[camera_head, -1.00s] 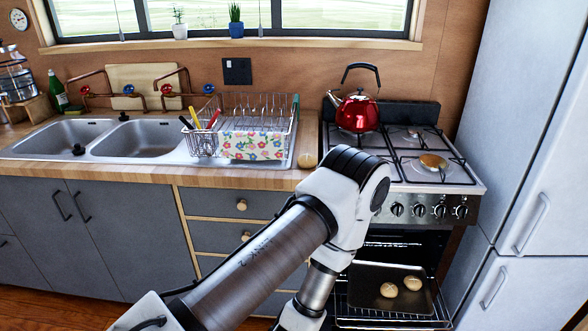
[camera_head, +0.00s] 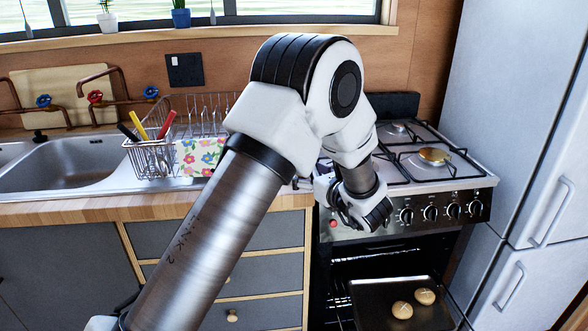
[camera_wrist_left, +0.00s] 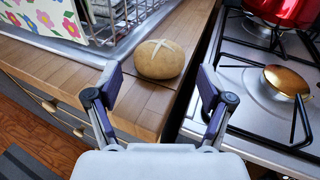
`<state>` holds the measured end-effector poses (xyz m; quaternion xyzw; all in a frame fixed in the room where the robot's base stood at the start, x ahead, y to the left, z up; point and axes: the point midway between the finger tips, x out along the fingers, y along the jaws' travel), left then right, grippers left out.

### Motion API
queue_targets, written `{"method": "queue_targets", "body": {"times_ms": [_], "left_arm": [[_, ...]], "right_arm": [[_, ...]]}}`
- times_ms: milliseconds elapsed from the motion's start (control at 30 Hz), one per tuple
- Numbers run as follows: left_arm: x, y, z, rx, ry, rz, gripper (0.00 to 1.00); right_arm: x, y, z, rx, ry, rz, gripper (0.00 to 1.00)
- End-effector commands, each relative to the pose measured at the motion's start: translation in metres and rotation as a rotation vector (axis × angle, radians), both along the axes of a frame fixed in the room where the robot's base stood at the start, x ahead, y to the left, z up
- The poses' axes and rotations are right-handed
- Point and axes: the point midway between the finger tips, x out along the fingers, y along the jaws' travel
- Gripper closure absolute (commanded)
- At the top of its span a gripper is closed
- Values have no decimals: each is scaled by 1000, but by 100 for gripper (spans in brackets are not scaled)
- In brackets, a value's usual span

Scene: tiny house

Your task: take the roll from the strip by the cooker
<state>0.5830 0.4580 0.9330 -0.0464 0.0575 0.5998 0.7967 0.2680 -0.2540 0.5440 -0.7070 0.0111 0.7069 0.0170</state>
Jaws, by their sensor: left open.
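The roll (camera_wrist_left: 160,59), round and brown with a pale cross cut on top, sits on the wooden strip (camera_wrist_left: 140,98) between the sink unit and the cooker in the left wrist view. My left gripper (camera_wrist_left: 161,84) is open and empty, its two fingers spread just short of the roll, one towards each side. The roll is apart from the fingers. In the head view my left arm hides the roll. The cooker (camera_head: 480,180) stands right of the strip. My right gripper is in neither current view.
The dish rack (camera_wrist_left: 110,18) stands close left of the roll. The red kettle (camera_wrist_left: 285,10) and a gold burner cap (camera_wrist_left: 287,80) are on the hob to the right. Below, the oven is open, with a tray (camera_head: 375,300) holding two rolls.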

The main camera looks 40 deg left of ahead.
Motion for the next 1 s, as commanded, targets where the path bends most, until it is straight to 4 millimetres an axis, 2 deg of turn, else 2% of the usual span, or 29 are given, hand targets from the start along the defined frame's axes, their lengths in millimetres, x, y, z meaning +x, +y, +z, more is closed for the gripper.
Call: {"method": "queue_targets", "body": {"times_ms": [100,200,433,567,600,1000], "left_arm": [[6,23,-3,-3,1,4,19],[10,35,-6,-1,4,1,19],[11,37,-7,0,5,-2,19],[11,37,-7,0,5,-2,65],[11,37,-7,0,5,-2,68],[11,37,-3,0,4,-2,68]], "right_arm": [[0,0,7,0,0,0,60],[0,0,8,0,0,0,60],[0,0,7,0,0,0,60],[0,0,7,0,0,0,60],[0,0,7,0,0,0,60],[0,0,6,0,0,0,60]]}}
